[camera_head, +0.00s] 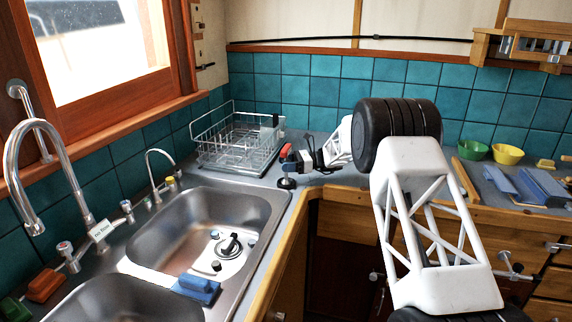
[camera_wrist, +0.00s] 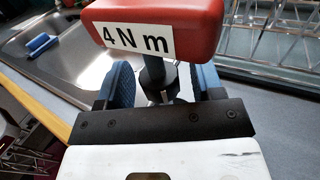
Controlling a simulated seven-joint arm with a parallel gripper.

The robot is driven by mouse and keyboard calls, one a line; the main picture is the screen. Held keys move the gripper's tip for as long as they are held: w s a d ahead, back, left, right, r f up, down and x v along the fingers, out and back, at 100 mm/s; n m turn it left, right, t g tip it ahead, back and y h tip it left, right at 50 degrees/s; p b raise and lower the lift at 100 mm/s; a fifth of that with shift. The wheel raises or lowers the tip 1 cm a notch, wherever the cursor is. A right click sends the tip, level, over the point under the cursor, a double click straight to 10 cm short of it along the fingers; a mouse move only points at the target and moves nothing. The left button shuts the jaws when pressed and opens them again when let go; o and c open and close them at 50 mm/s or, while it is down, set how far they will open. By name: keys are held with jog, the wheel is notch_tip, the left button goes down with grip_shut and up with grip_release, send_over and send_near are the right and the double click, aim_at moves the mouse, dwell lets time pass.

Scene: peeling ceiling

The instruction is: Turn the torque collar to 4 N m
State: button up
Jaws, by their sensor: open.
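A red block (camera_wrist: 165,22) with a white "4 N m" label fills the upper middle of the wrist view. In the head view the red piece (camera_head: 285,150) shows small at the counter corner, above a dark round foot (camera_head: 287,183). Below the block, a grey-blue stem with a dark part (camera_wrist: 158,78) stands between my fingers. I cannot tell which part is the torque collar, or its setting. My gripper (camera_wrist: 165,88) is open, with one blue-padded finger on each side of the stem. Contact with it is not visible. In the head view my gripper (camera_head: 303,160) is beside the red piece.
A wire dish rack (camera_head: 238,140) stands behind and left of the gripper. A steel sink (camera_head: 165,235) lies at left, with taps and a blue block (camera_head: 195,289) at its edge. A green bowl (camera_head: 473,150) and yellow bowl (camera_head: 508,154) stand on the right counter.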

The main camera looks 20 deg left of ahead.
jog(key=shift+d, duration=0.1)
jog(key=shift+v, duration=3.8)
jog(key=s+d+r+n+t+h, duration=0.25)
jog(key=s+d+r, duration=0.4)
jog(key=s, duration=0.35)
jog(key=s+d+r+n+t+h, duration=0.1)
jog(key=s+d+r+h, duration=0.3)
jog(key=s+d, duration=0.45)
jog(key=s+d+r+n+t+h, duration=0.2)
jog(key=s+d+r, duration=0.45)
jog(key=s, duration=0.45)
jog(key=s+d+f+n+t+h, duration=0.1)
jog(key=s+d, duration=0.5)
jog(key=s, duration=0.6)
jog(key=s+d+f+n+t+h, duration=0.2)
jog(key=s+d, duration=0.5)
jog(key=s, duration=0.5)
jog(key=s+d+f+n+t+h, duration=0.2)
jog(key=s+d+n+h, duration=0.2)
jog(key=s, duration=0.9)
jog(key=d, duration=0.2)
jog(key=shift+d+h, duration=0.35)
jog(key=shift+d, duration=0.05)
